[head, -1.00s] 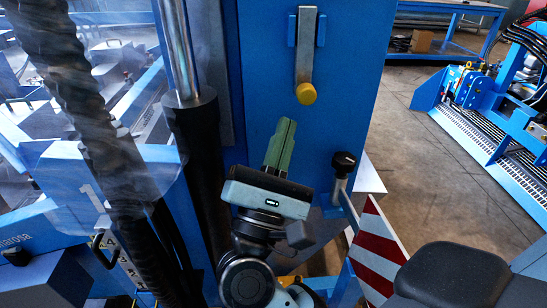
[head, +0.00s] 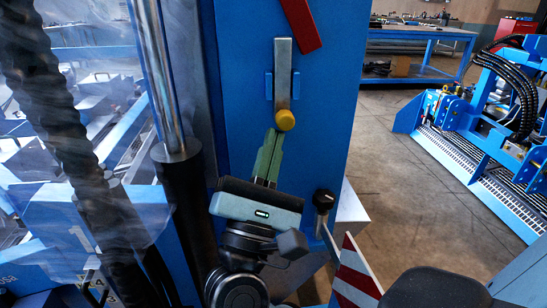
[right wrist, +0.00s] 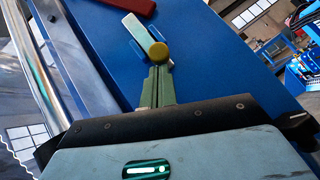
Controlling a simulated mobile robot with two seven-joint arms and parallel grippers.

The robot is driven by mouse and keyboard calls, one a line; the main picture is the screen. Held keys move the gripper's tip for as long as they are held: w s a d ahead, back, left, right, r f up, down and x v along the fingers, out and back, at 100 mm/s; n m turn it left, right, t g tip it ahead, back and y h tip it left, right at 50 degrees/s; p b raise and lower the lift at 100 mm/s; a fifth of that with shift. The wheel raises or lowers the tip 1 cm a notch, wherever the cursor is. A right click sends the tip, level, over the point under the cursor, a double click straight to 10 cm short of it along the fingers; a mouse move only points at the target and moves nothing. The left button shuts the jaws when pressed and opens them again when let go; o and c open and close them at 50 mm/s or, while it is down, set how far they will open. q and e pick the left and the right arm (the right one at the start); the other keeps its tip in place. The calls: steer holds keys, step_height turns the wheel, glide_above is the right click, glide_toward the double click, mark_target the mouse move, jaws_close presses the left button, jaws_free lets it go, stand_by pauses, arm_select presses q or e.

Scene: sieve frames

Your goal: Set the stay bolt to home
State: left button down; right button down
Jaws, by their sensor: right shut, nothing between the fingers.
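A flat grey metal bar (head: 283,75) with a yellow knob (head: 285,120) at its lower end looks like the stay bolt. It hangs upright between two small blue lugs on a blue panel (head: 325,130). In the right wrist view the bar (right wrist: 136,30) appears tilted, with the yellow knob (right wrist: 159,51) just past my fingertips. My right gripper (head: 275,136) has green fingers, shut and empty. Its tips are just below the knob and slightly left; I cannot tell whether they touch it. The fingers also show in the right wrist view (right wrist: 158,72). My left gripper is not in view.
A red bar (head: 301,24) is on the panel above the grey one. A black-knobbed lever (head: 324,199) stands at lower right, near a red-and-white striped plate (head: 355,275). A metal cylinder rod (head: 158,75) runs along the left. Open floor lies right of the panel.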

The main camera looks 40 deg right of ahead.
steer(key=w+f+b+v, duration=0.1)
steer(key=w+b+v, duration=0.1)
steer(key=b+v, duration=0.5)
steer(key=v, duration=0.5)
steer(key=shift+a+f, duration=0.2)
steer(key=shift+f, duration=0.15)
stand_by(0.6)
